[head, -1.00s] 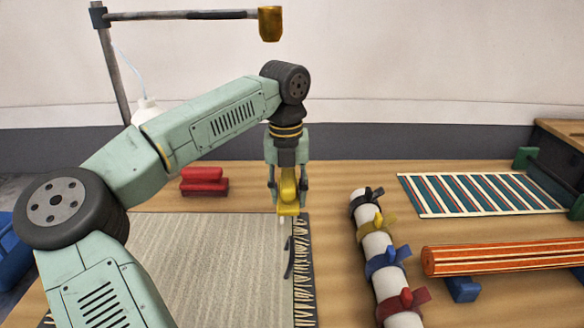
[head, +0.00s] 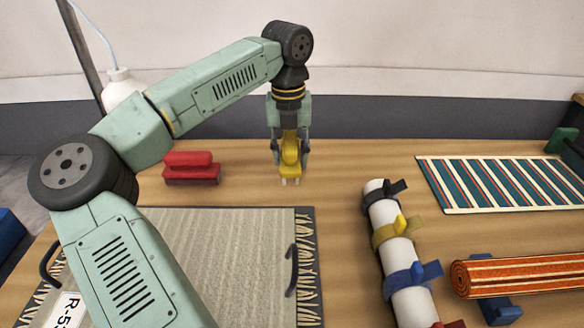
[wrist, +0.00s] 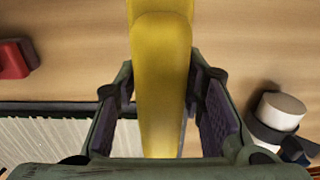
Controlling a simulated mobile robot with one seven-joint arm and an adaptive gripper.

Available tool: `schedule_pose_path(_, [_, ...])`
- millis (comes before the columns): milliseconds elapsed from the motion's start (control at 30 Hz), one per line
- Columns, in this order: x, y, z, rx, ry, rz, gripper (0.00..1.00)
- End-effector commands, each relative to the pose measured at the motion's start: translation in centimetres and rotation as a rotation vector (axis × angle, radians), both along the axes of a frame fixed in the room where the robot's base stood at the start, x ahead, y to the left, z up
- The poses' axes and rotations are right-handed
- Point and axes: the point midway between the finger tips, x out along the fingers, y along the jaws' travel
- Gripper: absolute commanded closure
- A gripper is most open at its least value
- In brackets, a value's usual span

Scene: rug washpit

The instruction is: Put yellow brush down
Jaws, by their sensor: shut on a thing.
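My gripper (head: 290,150) is shut on the yellow brush (head: 290,160), with a finger on each side of its handle. In the head view the brush hangs below the gripper near the back of the wooden table (head: 345,165), its pale bristles pointing down. I cannot tell whether the bristles touch the wood. In the wrist view the yellow brush (wrist: 163,75) runs between the two fingers and hides what lies under it. Bare wood shows around its upper part.
A red brush (head: 191,172) stands to the left. A fringed beige rug (head: 235,255) lies in front. A white roll with coloured straps (head: 392,240), a striped rug (head: 505,183) and a rolled orange rug (head: 525,272) lie to the right. Bare wood lies around the gripper.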

Motion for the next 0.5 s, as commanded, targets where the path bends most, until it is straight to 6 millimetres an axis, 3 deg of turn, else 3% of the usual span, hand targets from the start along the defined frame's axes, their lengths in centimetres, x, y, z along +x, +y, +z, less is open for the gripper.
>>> schedule_pose_path(33, [-0.1,0.1,-1.5,-0.001,0.002,0.002,1.0])
schedule_pose_path(200, [-0.2,0.4,-3.9,-0.001,0.001,0.006,1.0])
schedule_pose_path(500, [-0.2,0.4,-3.8,0.0,0.0,0.007,1.0])
